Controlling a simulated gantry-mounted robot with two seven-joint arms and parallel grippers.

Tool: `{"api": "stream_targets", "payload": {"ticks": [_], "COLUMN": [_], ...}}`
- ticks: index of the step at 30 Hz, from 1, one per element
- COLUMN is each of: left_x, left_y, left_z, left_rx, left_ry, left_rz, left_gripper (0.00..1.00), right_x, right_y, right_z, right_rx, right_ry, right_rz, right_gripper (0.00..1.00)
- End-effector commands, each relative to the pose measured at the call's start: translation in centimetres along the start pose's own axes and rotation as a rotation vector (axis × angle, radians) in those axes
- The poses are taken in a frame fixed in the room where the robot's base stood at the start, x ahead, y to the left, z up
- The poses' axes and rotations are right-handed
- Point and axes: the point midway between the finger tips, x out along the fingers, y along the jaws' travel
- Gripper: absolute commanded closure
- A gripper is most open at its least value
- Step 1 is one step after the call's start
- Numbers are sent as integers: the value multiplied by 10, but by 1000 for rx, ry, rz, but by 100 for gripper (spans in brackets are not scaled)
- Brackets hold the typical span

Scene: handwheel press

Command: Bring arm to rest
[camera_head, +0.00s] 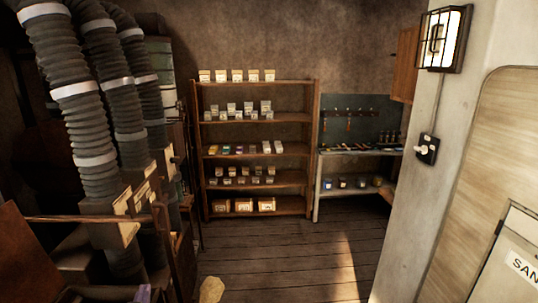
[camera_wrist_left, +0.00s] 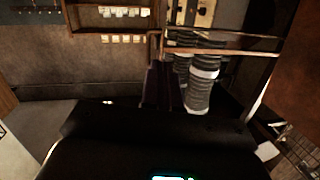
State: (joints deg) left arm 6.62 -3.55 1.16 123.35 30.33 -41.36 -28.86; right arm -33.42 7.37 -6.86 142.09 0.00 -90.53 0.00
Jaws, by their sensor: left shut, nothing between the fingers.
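My left gripper (camera_wrist_left: 163,68) shows in the left wrist view as a pair of dark fingers reaching up from my black wrist. The fingers are together with nothing between them. They point toward the area between the wooden shelf and the ribbed hoses, and no object touches them that I can see. In the head view I cannot clearly make out this gripper; only a small purplish shape shows at the bottom left edge. My right gripper is in neither view.
Ribbed hoses (camera_head: 70,90) and a wooden rail stand at the left. A wooden shelf (camera_head: 258,180) with small boxes and a workbench (camera_head: 345,190) stand at the back. A pale wall with a lamp (camera_head: 444,38) is at the right. The middle plank floor (camera_head: 290,265) is clear.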

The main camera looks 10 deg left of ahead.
Motion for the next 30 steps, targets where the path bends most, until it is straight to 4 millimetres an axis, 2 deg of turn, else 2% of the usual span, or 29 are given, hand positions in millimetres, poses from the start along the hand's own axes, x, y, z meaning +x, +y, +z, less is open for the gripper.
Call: {"api": "stream_targets", "payload": {"ticks": [1, 3, 5, 6, 9, 12, 15, 20, 21, 30], "left_x": [-17, -43, -70, -89, -138, -186, -230, -296, -286, -278], "left_y": [15, 33, 46, 52, 61, 62, 58, 44, 48, 55], "left_z": [34, 76, 112, 133, 181, 217, 245, 276, 296, 351], "left_rx": [28, 55, 81, 99, 146, 192, 238, 318, 308, 306], "left_ry": [-88, -216, -330, -407, -592, -753, -896, -1099, -1082, -1076], "left_rz": [80, 183, 259, 303, 387, 441, 473, 500, 497, 497], "left_gripper": [100, 100, 100, 100, 100, 100, 100, 100, 100, 100], "right_x": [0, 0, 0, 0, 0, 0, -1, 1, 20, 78], "right_y": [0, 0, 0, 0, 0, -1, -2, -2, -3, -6], "right_z": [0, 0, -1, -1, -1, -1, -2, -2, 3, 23], "right_rx": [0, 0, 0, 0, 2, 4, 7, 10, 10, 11], "right_ry": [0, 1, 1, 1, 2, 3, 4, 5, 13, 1], "right_rz": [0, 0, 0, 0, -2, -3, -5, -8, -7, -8], "right_gripper": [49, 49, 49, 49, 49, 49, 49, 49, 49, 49]}}
